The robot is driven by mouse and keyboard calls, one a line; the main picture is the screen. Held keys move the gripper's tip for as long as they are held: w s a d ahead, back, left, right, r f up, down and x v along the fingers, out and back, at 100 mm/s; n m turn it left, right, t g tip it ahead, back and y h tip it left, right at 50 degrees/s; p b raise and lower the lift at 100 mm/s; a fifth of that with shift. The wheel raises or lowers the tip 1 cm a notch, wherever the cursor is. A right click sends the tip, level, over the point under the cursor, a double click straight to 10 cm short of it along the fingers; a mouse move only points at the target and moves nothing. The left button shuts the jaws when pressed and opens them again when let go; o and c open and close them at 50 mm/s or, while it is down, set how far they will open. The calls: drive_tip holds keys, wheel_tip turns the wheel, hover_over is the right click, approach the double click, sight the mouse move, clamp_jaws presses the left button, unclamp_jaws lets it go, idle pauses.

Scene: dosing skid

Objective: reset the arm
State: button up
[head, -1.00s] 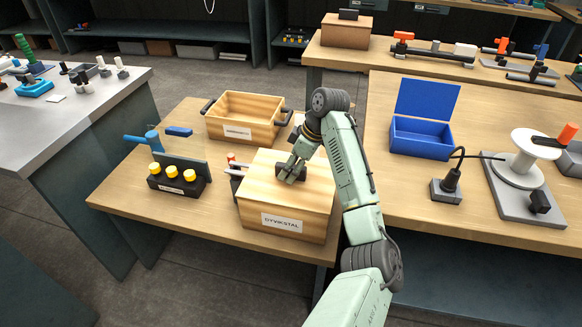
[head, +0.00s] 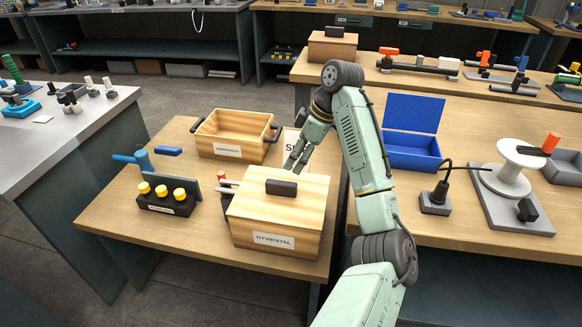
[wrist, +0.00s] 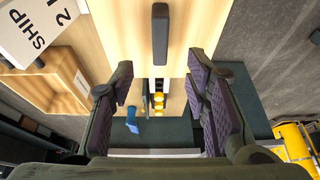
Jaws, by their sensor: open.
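My gripper (head: 293,166) is open and empty in the head view, above the back edge of a closed wooden box (head: 275,237) labelled "DYVEKETAL" or similar. The dark handle (head: 281,187) on its lid is free, just in front of the fingertips. In the wrist view, the open fingers (wrist: 163,92) stand apart on both sides, and the dark lid handle (wrist: 160,35) shows beyond them with nothing between the pads.
An open wooden crate (head: 203,140) stands behind the box. A dark block with yellow knobs (head: 169,204) sits left. An open blue box (head: 411,160), a black plug unit (head: 436,201) and a white spool (head: 507,174) are on the right bench. The table's front left is bare.

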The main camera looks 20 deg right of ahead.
drive_tip(key=shift+r, duration=0.25)
idle(0.3)
